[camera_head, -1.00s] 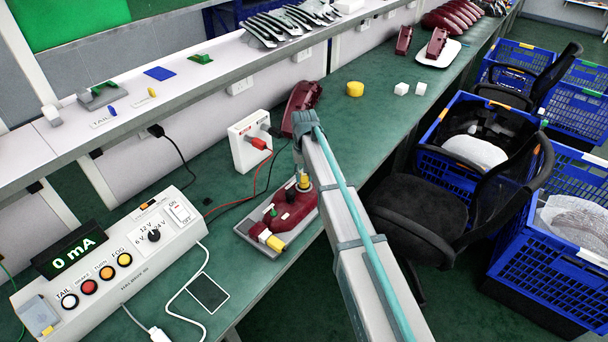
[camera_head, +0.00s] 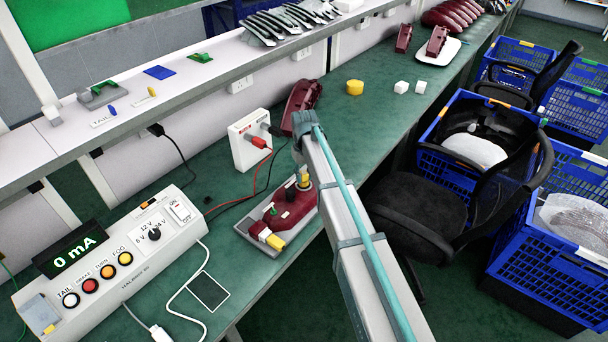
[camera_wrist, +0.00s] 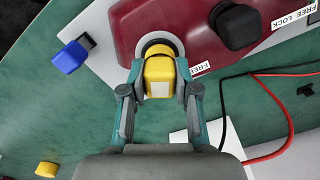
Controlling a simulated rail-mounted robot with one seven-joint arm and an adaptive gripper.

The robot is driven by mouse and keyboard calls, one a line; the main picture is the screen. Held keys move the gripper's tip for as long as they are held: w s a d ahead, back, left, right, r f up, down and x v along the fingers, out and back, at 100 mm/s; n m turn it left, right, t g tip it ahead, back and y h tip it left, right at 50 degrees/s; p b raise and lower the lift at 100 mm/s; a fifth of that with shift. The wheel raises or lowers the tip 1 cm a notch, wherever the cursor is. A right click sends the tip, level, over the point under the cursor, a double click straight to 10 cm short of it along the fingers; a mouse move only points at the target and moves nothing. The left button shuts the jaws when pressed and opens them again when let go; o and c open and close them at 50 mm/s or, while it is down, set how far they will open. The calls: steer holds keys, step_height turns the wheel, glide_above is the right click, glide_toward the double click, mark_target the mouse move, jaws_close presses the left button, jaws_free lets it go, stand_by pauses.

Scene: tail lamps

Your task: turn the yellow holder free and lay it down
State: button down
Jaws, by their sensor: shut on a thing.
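The dark red tail lamp (camera_head: 292,206) lies on a light grey plate (camera_wrist: 100,30) on the green bench. The yellow holder (camera_wrist: 158,72) is at a round pale socket (camera_wrist: 152,47) in the lamp's edge; it also shows in the head view (camera_head: 304,180). My gripper (camera_wrist: 160,84) is shut on the yellow holder, one finger on each side. I cannot tell whether the holder is seated or free in the socket. A black holder (camera_wrist: 237,25) sits in the lamp beside it. "FREE" and "LOCK" labels lie by the sockets.
A blue-capped piece (camera_wrist: 70,57) stands at the plate's edge. Red and black leads run from a white socket box (camera_head: 249,143). The tester (camera_head: 110,262) reads 0 mA. Bare bench lies between.

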mark_target(304, 172)
steer(key=shift+r+p, duration=0.95)
steer(key=shift+r, duration=0.7)
steer(key=shift+r+p, duration=0.45)
steer(key=shift+r, duration=0.4)
steer(key=shift+w+f, duration=0.1)
steer(key=shift+f, duration=0.05)
